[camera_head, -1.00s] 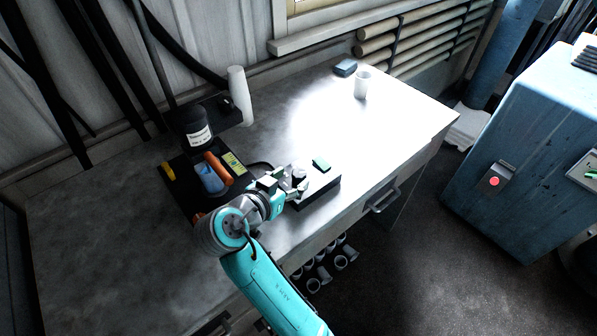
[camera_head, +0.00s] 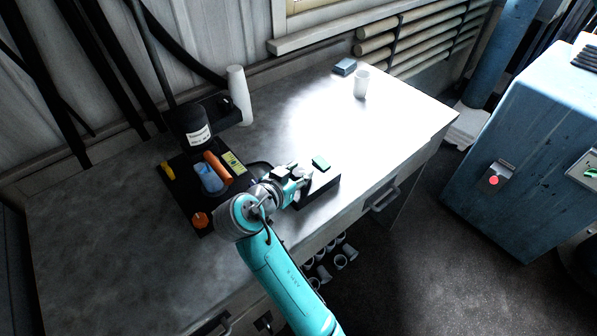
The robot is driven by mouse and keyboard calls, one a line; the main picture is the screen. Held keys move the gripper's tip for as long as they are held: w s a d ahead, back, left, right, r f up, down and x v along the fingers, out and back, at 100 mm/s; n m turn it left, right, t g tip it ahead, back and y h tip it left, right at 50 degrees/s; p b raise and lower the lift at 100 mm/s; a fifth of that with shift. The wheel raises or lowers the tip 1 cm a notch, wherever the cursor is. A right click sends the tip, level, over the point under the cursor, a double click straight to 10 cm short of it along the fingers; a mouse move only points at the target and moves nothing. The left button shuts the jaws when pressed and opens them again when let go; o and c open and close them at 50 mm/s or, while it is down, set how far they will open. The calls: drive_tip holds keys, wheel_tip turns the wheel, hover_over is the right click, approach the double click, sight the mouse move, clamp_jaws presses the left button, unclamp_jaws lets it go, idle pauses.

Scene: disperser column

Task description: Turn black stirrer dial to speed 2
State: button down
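A low black control box (camera_head: 323,183) lies near the front edge of the grey bench, with a green patch (camera_head: 320,162) on its back part. My gripper (camera_head: 304,175) is at the left end of this box, low over its top. The dark round dial on the box is mostly hidden by my gripper. I cannot tell whether the fingers touch it, nor which speed its mark points to. The finger gap is too small to make out.
The disperser column with its black labelled motor head (camera_head: 194,125) stands to the left. A blue container (camera_head: 210,178) and an orange piece (camera_head: 217,166) are on its base. A white cup (camera_head: 361,84) stands at the back right.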

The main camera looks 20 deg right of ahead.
drive_tip(key=shift+n+t+y, duration=0.3)
drive_tip(key=n+t+y, duration=0.2)
drive_tip(key=shift+d+n, duration=0.15)
drive_tip(key=shift+n, duration=0.15)
drive_tip(key=n+t+y, duration=0.2)
drive_tip(key=n+y, duration=0.1)
drive_tip(key=shift+n+y, duration=0.3)
drive_tip(key=shift+y, duration=0.1)
drive_tip(key=n+y, duration=0.7)
drive_tip(key=y, duration=0.1)
drive_tip(key=shift+d, duration=0.15)
drive_tip(key=n+g+y, duration=0.2)
drive_tip(key=n+y, duration=0.1)
drive_tip(key=n+g+y, duration=0.2)
drive_tip(key=n+y, duration=0.2)
drive_tip(key=shift+w, duration=0.1)
drive_tip(key=n+g+y, duration=0.1)
drive_tip(key=n+g, duration=0.2)
drive_tip(key=n+g+y, duration=0.1)
drive_tip(key=n+g, duration=0.1)
drive_tip(key=g, duration=0.1)
drive_tip(key=shift+n+y, duration=0.3)
drive_tip(key=shift+n, duration=0.1)
drive_tip(key=shift+f+g, duration=0.1)
drive_tip(key=shift+g, duration=0.2)
drive_tip(key=c, duration=0.7)
unclamp_jaws()
drive_tip(key=shift+c, duration=0.2)
